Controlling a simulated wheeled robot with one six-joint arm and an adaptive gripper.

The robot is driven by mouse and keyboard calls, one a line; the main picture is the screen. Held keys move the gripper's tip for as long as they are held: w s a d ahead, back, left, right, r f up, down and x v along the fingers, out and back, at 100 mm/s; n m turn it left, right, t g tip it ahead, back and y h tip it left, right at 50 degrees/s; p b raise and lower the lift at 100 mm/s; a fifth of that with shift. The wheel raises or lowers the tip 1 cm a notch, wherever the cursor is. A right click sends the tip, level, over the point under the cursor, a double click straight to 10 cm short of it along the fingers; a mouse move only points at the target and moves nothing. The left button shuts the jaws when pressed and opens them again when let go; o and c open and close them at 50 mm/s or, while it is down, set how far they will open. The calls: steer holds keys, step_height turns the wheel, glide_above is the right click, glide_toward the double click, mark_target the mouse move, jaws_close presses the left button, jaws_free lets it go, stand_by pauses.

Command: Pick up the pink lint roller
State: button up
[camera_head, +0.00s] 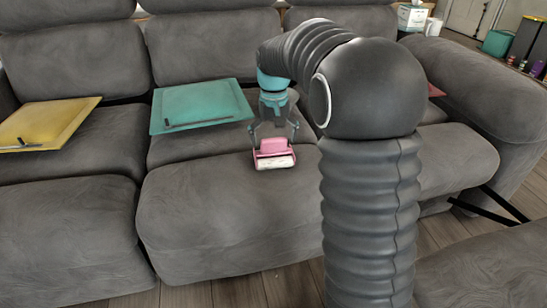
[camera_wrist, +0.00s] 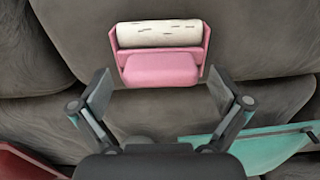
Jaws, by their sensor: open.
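The pink lint roller (camera_head: 273,151) lies on the grey sofa's middle seat cushion, close to its front part. In the wrist view the lint roller (camera_wrist: 160,66) shows a white roll with dark specks at the top and a pink body below. My gripper (camera_head: 273,135) is above the sofa, reaching down at the roller. In the wrist view my open gripper (camera_wrist: 159,88) has one finger on each side, with the pink body ahead of and partly between the fingertips. I cannot tell whether the fingers touch it.
A teal tray (camera_head: 240,97) with a dark stick lies on the seat behind and left of my gripper. A yellow tray (camera_head: 80,108) lies farther left. A red item (camera_head: 436,90) is partly hidden behind my arm. The front of the sofa seat is clear.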

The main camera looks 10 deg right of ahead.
steer(key=shift+f, duration=0.55)
steer(key=c, duration=1.2)
steer(key=shift+r, duration=0.15)
step_height(320, 180, up, 4)
steer(key=shift+r+p, duration=0.1)
steer(key=shift+p, duration=0.55)
steer(key=w+d+r+p, duration=0.1)
steer(key=w+d+r, duration=0.1)
steer(key=d, duration=0.1)
steer(key=w+d+r+p, duration=0.1)
steer(key=w+d+r, duration=0.1)
steer(key=d, duration=0.1)
steer(key=w+d+r+p, duration=0.1)
steer(key=w+d+r, duration=0.1)
steer(key=w+d, duration=0.1)
steer(key=shift+d+r, duration=0.15)
steer(key=shift+r, duration=0.15)
